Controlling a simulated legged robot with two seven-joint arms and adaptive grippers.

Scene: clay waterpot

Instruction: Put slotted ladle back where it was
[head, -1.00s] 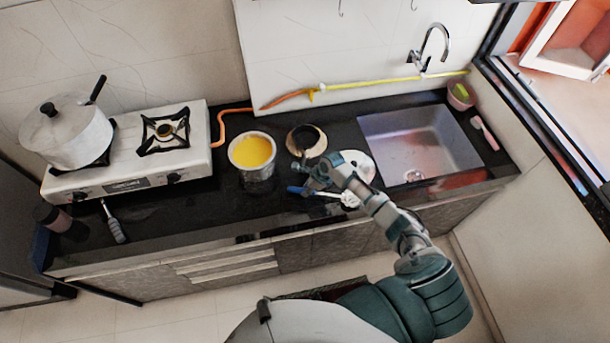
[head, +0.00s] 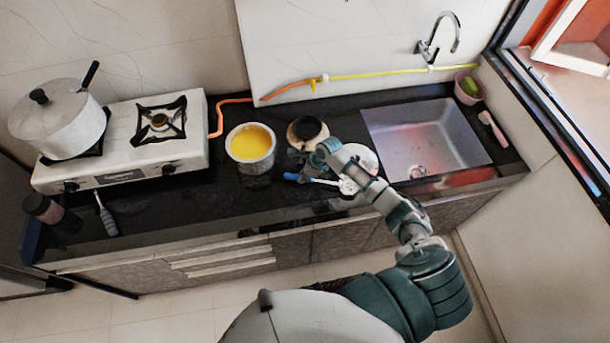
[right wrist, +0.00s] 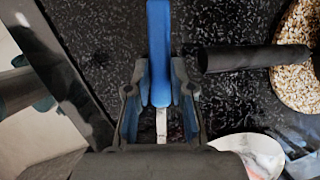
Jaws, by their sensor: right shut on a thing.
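My right gripper (head: 309,172) is low over the counter, between the pot of yellow liquid and the sink. In the right wrist view its two fingers (right wrist: 160,97) are shut around the blue handle of a utensil, which I take to be the slotted ladle (right wrist: 160,40). The blue handle end also shows in the head view (head: 291,177), pointing left. A metal shank runs back between the fingers. My left gripper is not in view.
A metal pot of yellow liquid (head: 250,146) stands left of the gripper. A white plate (head: 362,157) lies partly under my arm. The sink (head: 424,139) is right, the stove (head: 121,146) left.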

